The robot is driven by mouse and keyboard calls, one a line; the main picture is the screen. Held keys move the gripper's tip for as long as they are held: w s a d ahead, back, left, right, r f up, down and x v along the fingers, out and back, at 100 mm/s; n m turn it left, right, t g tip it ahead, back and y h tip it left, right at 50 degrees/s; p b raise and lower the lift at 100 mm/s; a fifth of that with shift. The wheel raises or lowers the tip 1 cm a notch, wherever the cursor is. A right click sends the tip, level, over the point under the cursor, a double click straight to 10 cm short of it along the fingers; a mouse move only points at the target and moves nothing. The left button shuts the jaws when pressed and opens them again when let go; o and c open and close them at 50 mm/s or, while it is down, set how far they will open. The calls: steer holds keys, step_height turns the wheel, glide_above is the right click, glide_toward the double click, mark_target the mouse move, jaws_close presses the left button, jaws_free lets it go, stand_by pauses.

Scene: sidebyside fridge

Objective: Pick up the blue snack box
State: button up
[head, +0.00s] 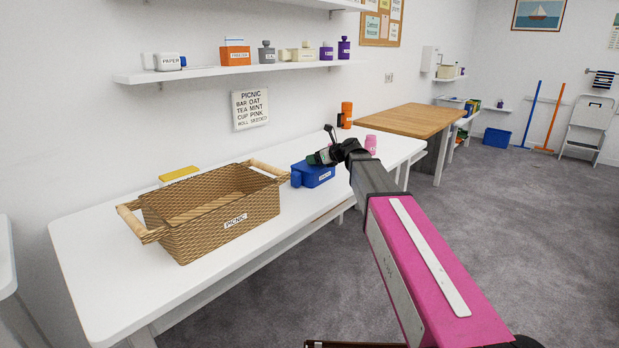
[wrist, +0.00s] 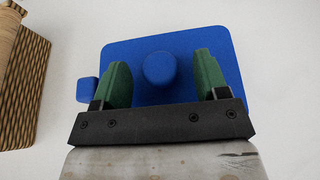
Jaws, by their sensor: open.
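The blue snack box (head: 318,177) stands on the white table, just right of the wicker basket. In the wrist view its blue lid (wrist: 190,60) fills the middle, with a round blue knob (wrist: 160,69) on top. My gripper (head: 322,157) is above the box with its jaws open. In the wrist view the two green fingers of my gripper (wrist: 160,80) stand on either side of the knob, with gaps between. I cannot tell how far the fingertips are above the lid.
The wicker basket (head: 232,237) labelled PICNIC stands left of the box, and its edge shows in the wrist view (wrist: 25,85). A yellow-topped item (head: 179,174) is behind it. An orange container (head: 347,112) and a pink cup (head: 371,143) stand further right.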

jaws_close()
